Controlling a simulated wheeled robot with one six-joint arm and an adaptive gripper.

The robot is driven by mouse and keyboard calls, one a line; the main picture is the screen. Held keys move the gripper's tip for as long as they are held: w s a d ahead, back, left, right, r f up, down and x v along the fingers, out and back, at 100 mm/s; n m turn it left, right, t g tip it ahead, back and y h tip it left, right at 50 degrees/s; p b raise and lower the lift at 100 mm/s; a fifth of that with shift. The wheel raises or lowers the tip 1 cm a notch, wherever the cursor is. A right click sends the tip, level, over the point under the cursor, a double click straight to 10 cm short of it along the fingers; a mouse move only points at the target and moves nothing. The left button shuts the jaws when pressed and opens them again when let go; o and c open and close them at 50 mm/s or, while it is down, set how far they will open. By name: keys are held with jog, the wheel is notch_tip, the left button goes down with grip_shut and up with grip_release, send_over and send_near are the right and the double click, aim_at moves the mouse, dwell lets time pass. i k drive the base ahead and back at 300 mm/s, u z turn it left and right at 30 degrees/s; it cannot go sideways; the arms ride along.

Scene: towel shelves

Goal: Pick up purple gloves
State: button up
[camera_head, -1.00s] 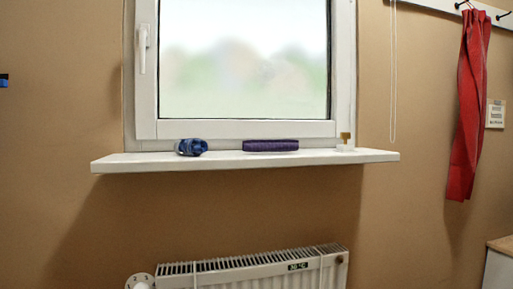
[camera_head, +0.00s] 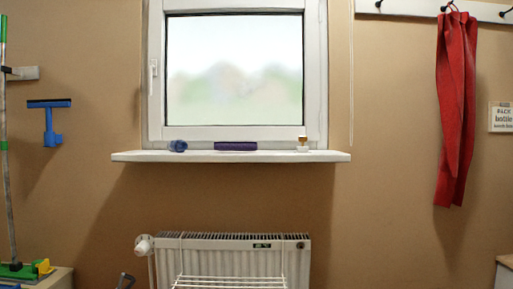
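A purple folded item (camera_head: 235,146), long and flat, lies on the white window sill (camera_head: 140,156) near its middle. It looks like the purple gloves, but it is too small to make out fingers. A blue rolled or bunched item (camera_head: 177,146) lies to its left on the sill. A small white container with a brownish top (camera_head: 302,144) stands to its right. My gripper is not in view.
A white radiator (camera_head: 225,255) with a wire rack (camera_head: 230,284) is below the sill. A red towel (camera_head: 455,110) hangs from hooks at right. A blue squeegee (camera_head: 50,120) and a green-topped pole (camera_head: 7,150) are at left. The sill is otherwise clear.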

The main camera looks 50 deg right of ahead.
aim_at(220, 145)
jog(key=z, duration=2.15)
jog(key=i, duration=0.5)
jog(key=u, duration=0.05)
